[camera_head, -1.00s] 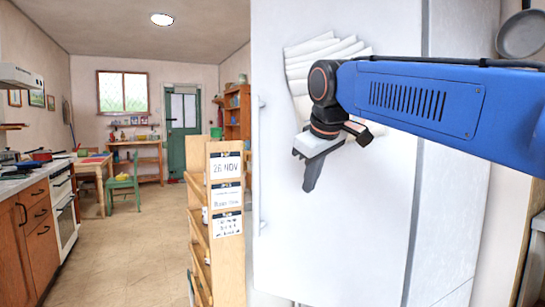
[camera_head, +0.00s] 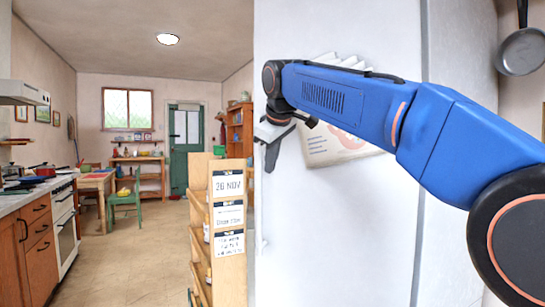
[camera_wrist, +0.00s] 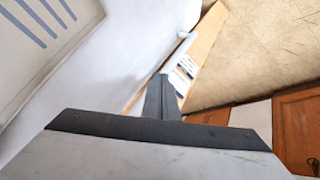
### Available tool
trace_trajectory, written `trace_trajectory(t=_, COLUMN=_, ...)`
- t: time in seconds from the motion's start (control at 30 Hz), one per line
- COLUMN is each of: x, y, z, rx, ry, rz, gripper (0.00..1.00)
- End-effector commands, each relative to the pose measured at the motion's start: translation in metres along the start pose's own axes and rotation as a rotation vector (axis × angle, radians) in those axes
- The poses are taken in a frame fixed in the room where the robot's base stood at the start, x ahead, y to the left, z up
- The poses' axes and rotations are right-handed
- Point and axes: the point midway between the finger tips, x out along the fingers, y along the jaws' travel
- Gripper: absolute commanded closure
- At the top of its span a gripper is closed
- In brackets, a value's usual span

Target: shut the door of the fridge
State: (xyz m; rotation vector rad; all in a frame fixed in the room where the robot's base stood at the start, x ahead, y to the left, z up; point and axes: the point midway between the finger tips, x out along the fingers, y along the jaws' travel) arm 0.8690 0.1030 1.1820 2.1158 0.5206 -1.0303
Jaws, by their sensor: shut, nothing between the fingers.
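The fridge door (camera_head: 340,230) is a tall white panel filling the middle of the head view, with a dark vertical seam near its right side. A pale upright handle (camera_head: 262,232) runs by its left edge; it also shows in the wrist view (camera_wrist: 184,40). How far the door stands open I cannot tell. My gripper (camera_head: 270,160) is shut and empty, in front of the door near its left edge and above the lower end of the handle. In the wrist view its dark fingers (camera_wrist: 162,95) point along the white surface. Whether they touch it is unclear.
A wooden rack (camera_head: 228,265) with date cards stands just left of the door. A pinned paper (camera_head: 335,150) hangs on the door, partly behind my arm. A pan (camera_head: 521,50) hangs at the right. Clear floor (camera_head: 135,245) lies between the rack and the left counter (camera_head: 38,245).

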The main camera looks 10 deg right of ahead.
Motion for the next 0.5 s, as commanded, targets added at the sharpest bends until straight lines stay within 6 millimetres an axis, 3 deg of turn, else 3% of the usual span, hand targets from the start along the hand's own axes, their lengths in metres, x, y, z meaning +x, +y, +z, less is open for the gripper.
trace_trajectory(t=0.3, x=0.055, y=0.002, z=0.001, rx=0.001, ry=-0.003, rz=-0.001, gripper=1.00)
trace_trajectory(t=0.5, x=0.065, y=0.026, z=0.000, rx=0.002, ry=-0.001, rz=0.000, gripper=1.00)
